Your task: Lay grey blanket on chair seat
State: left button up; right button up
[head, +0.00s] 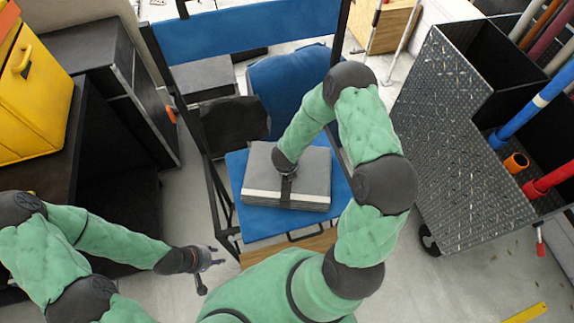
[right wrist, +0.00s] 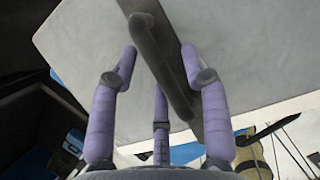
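The folded grey blanket (head: 310,172), with a pale stripe and a dark strap (head: 287,190) across it, lies flat on the blue chair seat (head: 262,226). My right gripper (head: 287,168) is just above the blanket, mostly hidden by my arm in the head view. In the right wrist view its purple fingers (right wrist: 160,62) are spread on both sides of the dark strap handle (right wrist: 165,65), apart from each other, with the grey blanket (right wrist: 85,70) behind. My left gripper (head: 212,262) is open and empty, low and left of the chair.
The chair's blue backrest (head: 250,35) and dark frame rise behind the seat. A dark metal cart (head: 440,150) with pipes stands at the right. A black shelf unit (head: 100,80) and a yellow case (head: 30,95) stand at the left. Some floor is clear at the lower right.

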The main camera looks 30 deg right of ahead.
jog(key=shift+r, duration=0.45)
jog(key=p+v, duration=0.2)
jog(key=v, duration=0.9)
jog(key=s+a+f+n+y, duration=0.1)
jog(key=a+f+n, duration=0.1)
jog(key=n, duration=0.4)
jog(key=s+a+f+n+y, duration=0.1)
jog(key=a+f+n, duration=0.1)
jog(key=n, duration=0.5)
jog(key=s+a+f+n+y, duration=0.1)
jog(key=a+f+n, duration=0.1)
jog(key=n, duration=0.4)
jog(key=shift+s+a+f+n+g, duration=0.25)
jog(key=shift+s+a+n+g, duration=0.05)
jog(key=shift+s+a+n, duration=0.1)
jog(key=s+a+f+n+g+y, duration=0.2)
jog(key=s+a+n, duration=0.6)
jog(key=n, duration=1.3)
notch_tip(320, 180, down, 3)
jog(key=shift+s+a+r+g+y, duration=0.1)
jog(key=shift+s+a+g+y, duration=0.3)
jog(key=shift+s+y, duration=0.5)
